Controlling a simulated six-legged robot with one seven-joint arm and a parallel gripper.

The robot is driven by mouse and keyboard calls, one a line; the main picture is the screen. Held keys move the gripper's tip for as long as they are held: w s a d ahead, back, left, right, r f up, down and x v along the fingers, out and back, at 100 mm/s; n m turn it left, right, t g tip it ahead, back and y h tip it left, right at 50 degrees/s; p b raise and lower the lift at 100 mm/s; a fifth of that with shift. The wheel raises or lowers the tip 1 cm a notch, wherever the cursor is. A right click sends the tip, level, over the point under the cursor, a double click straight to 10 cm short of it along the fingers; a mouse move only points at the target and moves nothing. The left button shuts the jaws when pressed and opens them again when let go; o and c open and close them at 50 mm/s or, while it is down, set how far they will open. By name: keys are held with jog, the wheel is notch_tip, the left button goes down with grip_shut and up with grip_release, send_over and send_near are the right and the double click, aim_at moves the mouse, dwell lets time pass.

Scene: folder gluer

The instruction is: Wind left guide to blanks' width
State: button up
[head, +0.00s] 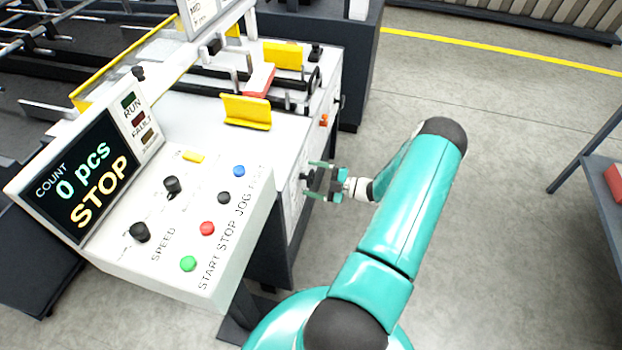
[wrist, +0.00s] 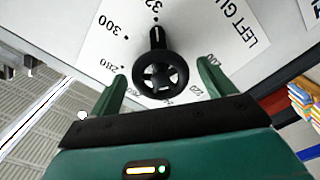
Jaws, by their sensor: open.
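The left guide's handwheel (wrist: 161,73) is a black spoked wheel with a short knob or pointer at its top. It sits on a white dial plate (wrist: 100,45) with printed numbers such as 300 and 280, and part of a "LEFT GU..." label (wrist: 240,30). My gripper (wrist: 162,85) is open, with one green finger on each side of the wheel's lower part; I cannot tell whether they touch it. In the head view my gripper (head: 322,181) is at the machine's right side panel, and the handwheel is mostly hidden there.
The control panel (head: 225,250) shows "0 pcs" and "STOP", with knobs and coloured buttons. Yellow guards (head: 247,111) and a red part (head: 260,79) are on the machine top. Open floor (head: 490,200) lies to the right, before a dark rack (head: 590,180).

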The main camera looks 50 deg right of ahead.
jog(key=shift+w+a, duration=0.3)
jog(key=shift+w, duration=0.1)
jog(key=c, duration=1)
jog(key=shift+o, duration=0.2)
